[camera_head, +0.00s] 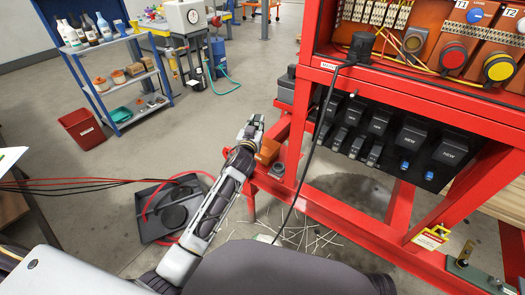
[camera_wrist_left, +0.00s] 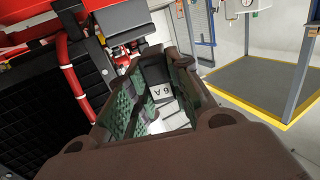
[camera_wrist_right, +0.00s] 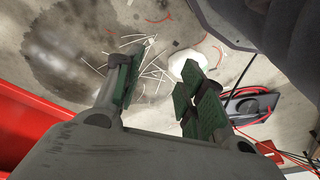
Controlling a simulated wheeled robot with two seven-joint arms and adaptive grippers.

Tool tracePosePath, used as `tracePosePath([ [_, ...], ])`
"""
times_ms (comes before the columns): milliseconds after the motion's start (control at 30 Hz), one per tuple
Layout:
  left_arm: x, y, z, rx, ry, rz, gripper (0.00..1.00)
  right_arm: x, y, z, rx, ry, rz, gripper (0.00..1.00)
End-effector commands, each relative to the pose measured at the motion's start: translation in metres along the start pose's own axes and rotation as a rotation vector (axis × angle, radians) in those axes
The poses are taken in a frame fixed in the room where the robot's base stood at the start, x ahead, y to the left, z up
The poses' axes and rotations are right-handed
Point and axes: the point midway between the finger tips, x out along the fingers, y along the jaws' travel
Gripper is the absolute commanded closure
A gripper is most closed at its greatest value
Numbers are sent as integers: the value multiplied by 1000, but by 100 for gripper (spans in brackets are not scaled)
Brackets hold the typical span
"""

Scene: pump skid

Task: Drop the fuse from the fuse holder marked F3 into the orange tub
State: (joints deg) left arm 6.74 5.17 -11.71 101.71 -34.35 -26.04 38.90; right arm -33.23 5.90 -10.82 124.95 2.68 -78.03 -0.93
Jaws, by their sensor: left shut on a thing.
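The fuse (camera_wrist_left: 160,90), a dark block with a pale "6 A" label, shows between the green pads of my left gripper (camera_wrist_left: 150,95) in the left wrist view. In the head view my left gripper (camera_head: 255,124) is shut, just above and beside an orange tub (camera_head: 268,153); the fuse cannot be made out there. The tub stands at the left end of the red frame and is partly hidden by the gripper. My right gripper (camera_wrist_right: 165,88) is open and empty, above the floor. I cannot read a mark F3 on any holder.
A red skid frame (camera_head: 400,205) fills the right, with a black panel (camera_head: 340,140) of several dark blocks, some marked NEW. A black cable (camera_head: 321,130) hangs in front. Thin pale sticks (camera_head: 305,235) and a dark tray (camera_head: 150,222) lie on the floor.

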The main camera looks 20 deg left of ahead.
Motion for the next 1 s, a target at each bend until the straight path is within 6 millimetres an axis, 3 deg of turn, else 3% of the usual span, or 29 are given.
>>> tracePosePath([
  [467, 1, 0, 17, 0, 0, 0, 100, -11, -3, -7, -1, 32, -8, 60],
  [1000, 2, 0, 42, 0, 0, 0, 100, -42, -10, -13, -11, 92, -24, 60],
])
